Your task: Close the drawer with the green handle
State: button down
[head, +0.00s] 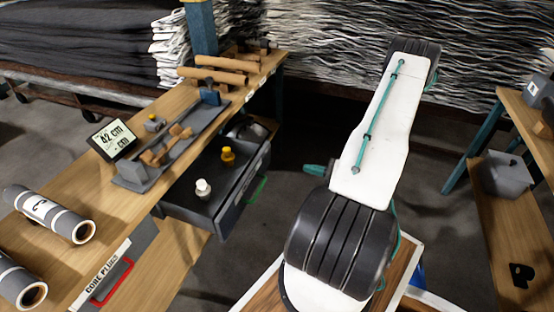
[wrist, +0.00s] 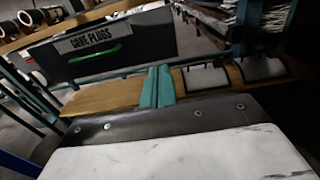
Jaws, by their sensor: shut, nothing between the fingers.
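The drawer with the green handle (head: 257,190) stands pulled out from under the wooden bench in the head view. In the wrist view the drawer's dark front (wrist: 145,43), with a "CORE PLUGS" label and the green handle (wrist: 102,53), is at the upper left. My gripper's teal fingers (wrist: 157,87) are shut together and empty, apart from the handle and below and right of it in that view. In the head view a teal tip (head: 316,170) shows left of my arm, right of the drawer.
The bench (head: 150,205) carries grey rolls (head: 52,215), a display (head: 112,139) and brown tubes (head: 212,76). Another table (head: 515,225) stands at right. Open floor lies between drawer and arm.

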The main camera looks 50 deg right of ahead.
aim_at(268, 156)
jog(key=x, duration=1.4)
jog(key=shift+w+d+r, duration=0.15)
jog(key=shift+d+r, duration=0.15)
